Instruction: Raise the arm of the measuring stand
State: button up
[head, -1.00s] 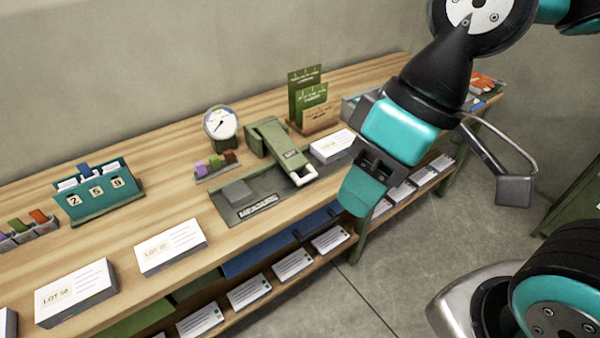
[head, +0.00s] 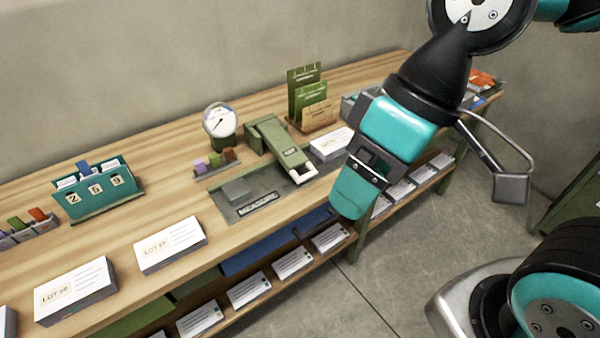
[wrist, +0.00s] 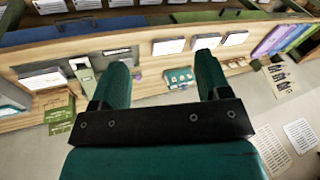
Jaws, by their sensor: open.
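The measuring stand has a green arm (head: 281,145) with a white handle (head: 304,175) at its front end. The arm slopes low over a dark grey base plate (head: 270,207) with a label and a grey block. My gripper (head: 349,201) is to the right of the handle, in front of the bench edge, apart from the stand. In the wrist view my gripper (wrist: 163,80) shows two teal fingers spread wide with nothing between them. The green arm (wrist: 85,85) appears there just left of the fingers, partly cut off by one finger.
A dial gauge (head: 220,122) and small coloured stamps (head: 217,163) stand left of the stand. Card stacks (head: 170,245) and a teal date holder (head: 98,190) are further left. Green card racks (head: 308,95) stand behind. A lower shelf holds more cards (head: 293,263).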

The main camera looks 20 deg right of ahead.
jog(key=o, duration=0.5)
jog(key=w+f+b, duration=0.1)
jog(key=f+b, duration=0.3)
jog(key=w+f+t+y+b, duration=0.1)
jog(key=w+f+b, duration=0.1)
jog(key=f+b, duration=0.1)
jog(key=w+a+f+t+y+b, duration=0.1)
jog(key=w+f+b, duration=0.1)
jog(key=f+b, duration=0.2)
jog(key=shift+f+b, duration=0.35)
jog(key=shift+b, duration=0.2)
jog(key=m+t+b, duration=0.3)
jog(key=t+b, duration=1.2)
jog(key=b, duration=1.4)
send_near(308, 177)
jog(key=p+x, duration=0.7)
jog(key=x, duration=0.2)
jog(key=shift+d+r, duration=0.1)
jog(key=shift+r, duration=0.05)
jog(key=shift+w+a+f+p, duration=0.2)
jog(key=shift+w+f+p, duration=0.1)
jog(key=shift+w, duration=0.2)
